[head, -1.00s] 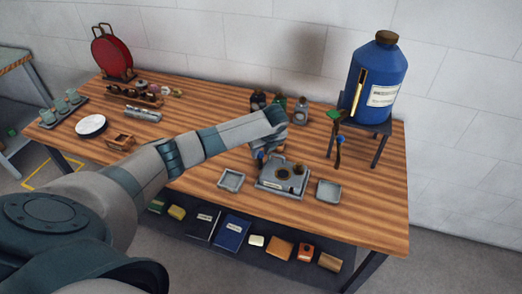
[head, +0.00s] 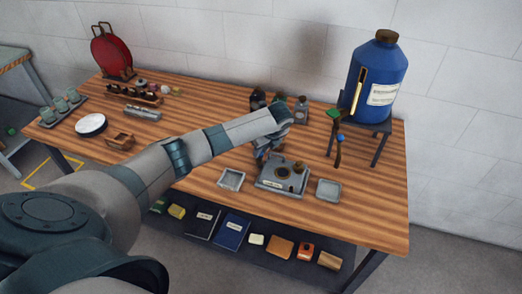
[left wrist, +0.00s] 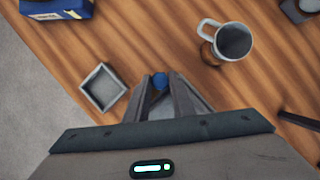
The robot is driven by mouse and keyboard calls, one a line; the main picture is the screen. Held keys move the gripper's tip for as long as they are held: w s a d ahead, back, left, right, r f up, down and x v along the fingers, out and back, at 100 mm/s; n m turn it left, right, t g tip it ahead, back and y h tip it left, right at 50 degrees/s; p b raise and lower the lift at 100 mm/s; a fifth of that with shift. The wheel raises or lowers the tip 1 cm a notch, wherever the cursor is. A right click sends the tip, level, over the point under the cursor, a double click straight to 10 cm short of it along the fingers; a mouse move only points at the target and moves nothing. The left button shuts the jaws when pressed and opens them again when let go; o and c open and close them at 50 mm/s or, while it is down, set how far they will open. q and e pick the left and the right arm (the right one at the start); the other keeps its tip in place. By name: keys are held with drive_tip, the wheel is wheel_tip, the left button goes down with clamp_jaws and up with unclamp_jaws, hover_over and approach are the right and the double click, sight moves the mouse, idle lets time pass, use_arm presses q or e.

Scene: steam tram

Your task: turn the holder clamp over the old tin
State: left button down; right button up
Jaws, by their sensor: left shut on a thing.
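My left gripper (head: 264,152) is at the holder's back left. In the left wrist view its fingers (left wrist: 163,92) are shut on a small blue knob (left wrist: 160,80), which appears to belong to the clamp. The fingers and arm hide most of the clamp, and its angle is unclear. My right gripper is not in view.
Small grey trays flank the holder, at left (head: 231,180) and right (head: 328,190). A mug (left wrist: 233,42) stands close by in the left wrist view. Dark bottles (head: 258,98) stand behind my arm. A blue tank (head: 376,85) rests on a stand at right.

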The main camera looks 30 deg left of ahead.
use_arm(q)
drive_tip(key=n, duration=0.1)
drive_tip(key=n+g, duration=0.1)
drive_tip(key=n, duration=0.1)
drive_tip(key=n+g, duration=0.1)
drive_tip(key=n, duration=0.1)
drive_tip(key=shift+w+d+r+y, duration=0.1)
drive_tip(key=shift+w+y, duration=0.15)
drive_tip(key=shift+y, duration=0.05)
drive_tip(key=n+g, duration=0.1)
drive_tip(key=n, duration=0.2)
drive_tip(key=shift+w+n, duration=0.15)
drive_tip(key=shift+n, duration=0.25)
drive_tip(key=n+g+h+b, duration=0.1)
drive_tip(key=n, duration=0.1)
drive_tip(key=shift+n+b, duration=0.3)
drive_tip(key=shift+n, duration=0.1)
drive_tip(key=shift+w+a+n+g+h+b, duration=0.15)
drive_tip(key=shift+n+g+h+b, duration=0.2)
drive_tip(key=shift+n+b, duration=0.6)
drive_tip(key=shift+a+n+g+h+b, duration=0.1)
drive_tip(key=shift+n+g+h+b, duration=0.3)
drive_tip(key=shift+n, duration=0.95)
drive_tip(key=c, duration=1.8)
unclamp_jaws()
drive_tip(key=shift+r, duration=0.1)
